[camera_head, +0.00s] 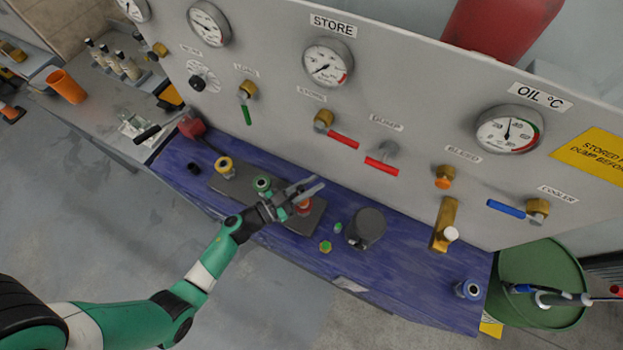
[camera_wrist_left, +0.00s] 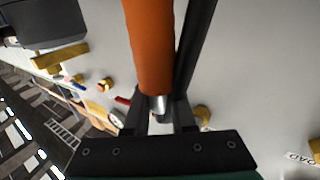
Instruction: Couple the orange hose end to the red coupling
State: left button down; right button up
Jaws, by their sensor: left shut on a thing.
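My left gripper (camera_head: 318,186) reaches over the black plate (camera_head: 243,191) from the lower left. In the wrist view an orange cylinder, the orange hose end (camera_wrist_left: 150,45), runs from the top edge to a silver tip between the fingers (camera_wrist_left: 160,110), which are shut on it. I cannot make it out clearly in the head view. The red coupling (camera_head: 304,208) stands at the right end of the plate, partly covered by the gripper. I cannot tell whether the hose end touches it. My right gripper is not in view.
A dark grey cylinder (camera_head: 367,228) and a blue fitting (camera_head: 467,289) are to the right on the blue bench (camera_head: 410,285). The gauge panel (camera_head: 420,130) rises behind, with protruding levers.

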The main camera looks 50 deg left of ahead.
pick_arm(q)
jog(key=shift+f, duration=0.35)
jog(key=c, duration=0.7)
grip_release()
jog(key=shift+s, duration=0.1)
jog(key=shift+s+a, duration=0.1)
jog(key=shift+s, duration=0.2)
jog(key=shift+s+a+p, duration=0.25)
jog(key=shift+s+a, duration=0.05)
jog(key=shift+s, duration=1.5)
jog(key=shift+s+a+p, duration=0.3)
jog(key=shift+s+a, duration=0.05)
jog(key=shift+s, duration=1.4)
jog(key=shift+s+a+p, duration=0.25)
jog(key=shift+s+a, duration=0.05)
jog(key=shift+s, duration=1.5)
